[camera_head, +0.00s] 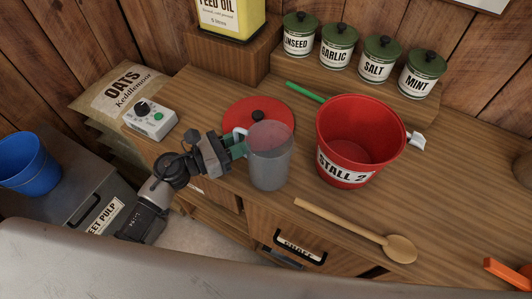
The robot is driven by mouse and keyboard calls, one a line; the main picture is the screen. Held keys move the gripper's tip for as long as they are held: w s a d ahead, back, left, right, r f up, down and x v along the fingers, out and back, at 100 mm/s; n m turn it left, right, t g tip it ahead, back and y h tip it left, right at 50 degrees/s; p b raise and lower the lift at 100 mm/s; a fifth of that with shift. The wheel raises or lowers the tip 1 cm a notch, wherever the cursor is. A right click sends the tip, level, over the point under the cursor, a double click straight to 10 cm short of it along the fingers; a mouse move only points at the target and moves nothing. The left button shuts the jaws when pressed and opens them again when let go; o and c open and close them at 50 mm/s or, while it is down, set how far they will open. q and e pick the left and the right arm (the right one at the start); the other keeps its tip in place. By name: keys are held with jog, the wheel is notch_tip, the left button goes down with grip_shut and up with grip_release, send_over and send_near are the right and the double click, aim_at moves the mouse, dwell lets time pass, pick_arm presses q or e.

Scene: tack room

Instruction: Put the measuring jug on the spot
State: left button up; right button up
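The measuring jug (270,160) is a clear grey, upright vessel near the middle of the head view, with a pale handle (239,131) on its left. My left gripper (239,147) comes in from the left, with its greenish fingertips at the handle side of the jug. It appears closed on the handle, though the jug partly hides the contact. I cannot tell whether the jug's base touches the counter. No other marked spot is clear. My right gripper is out of view.
A red bucket (345,165) marked STALL 2 stands right of the jug. A wooden spoon (350,230) lies in front. A green handle (305,92) lies behind the bucket. A white control box (150,118) sits left. Lidded tins (338,48) line the back.

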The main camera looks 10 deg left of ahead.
pick_arm(q)
grip_shut()
